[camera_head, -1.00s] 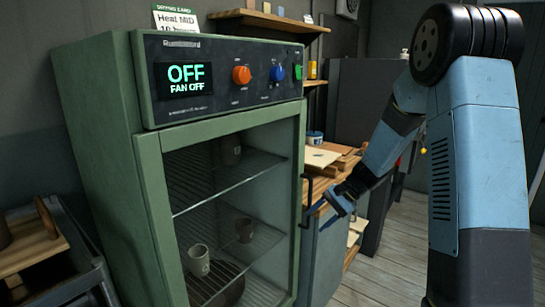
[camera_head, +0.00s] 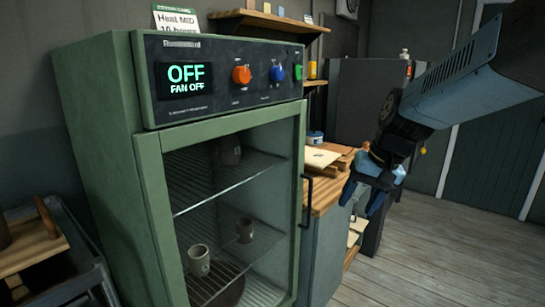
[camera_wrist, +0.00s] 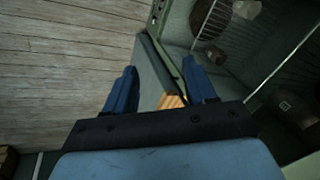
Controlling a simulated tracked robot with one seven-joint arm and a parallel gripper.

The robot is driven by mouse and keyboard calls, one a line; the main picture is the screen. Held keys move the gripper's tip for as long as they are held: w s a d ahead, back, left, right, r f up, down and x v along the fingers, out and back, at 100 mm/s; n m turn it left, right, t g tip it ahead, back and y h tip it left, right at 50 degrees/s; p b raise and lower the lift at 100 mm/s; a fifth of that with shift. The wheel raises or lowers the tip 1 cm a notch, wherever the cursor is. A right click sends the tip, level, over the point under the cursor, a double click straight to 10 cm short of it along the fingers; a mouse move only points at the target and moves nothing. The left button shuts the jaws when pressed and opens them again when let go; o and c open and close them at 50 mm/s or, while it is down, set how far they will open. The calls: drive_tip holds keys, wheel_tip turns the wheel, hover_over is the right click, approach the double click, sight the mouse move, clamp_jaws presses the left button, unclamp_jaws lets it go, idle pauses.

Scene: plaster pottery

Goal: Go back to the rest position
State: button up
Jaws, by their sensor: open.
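My gripper (camera_head: 367,192) is open and empty in the head view, to the right of the green drying cabinet (camera_head: 87,160) and in front of the wooden workbench. In the wrist view my gripper (camera_wrist: 163,90) has its two blue fingers apart with nothing held between them. Both fingers point toward the grey door edge and the floor. The cabinet's display (camera_head: 186,80) reads OFF and FAN OFF. Mugs stand on the wire shelves inside, one pale mug (camera_head: 198,261) low at the front.
The wooden workbench (camera_head: 322,192) with boards on it stands behind the cabinet door handle (camera_head: 307,200). A dark cabinet (camera_head: 352,95) is beyond it. A cart (camera_head: 75,225) with a wooden tray is at the left. The plank floor (camera_head: 450,250) at the right is clear.

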drive_tip(key=s+d+r+n+t+h, duration=0.1)
drive_tip(key=s+d+r, duration=0.1)
drive_tip(key=s, duration=0.3)
drive_tip(key=s+d+r+t+h, duration=0.2)
drive_tip(key=s, duration=0.4)
drive_tip(key=shift+s+d+n, duration=0.15)
drive_tip(key=shift+d+n, duration=0.1)
drive_tip(key=shift+n, duration=0.15)
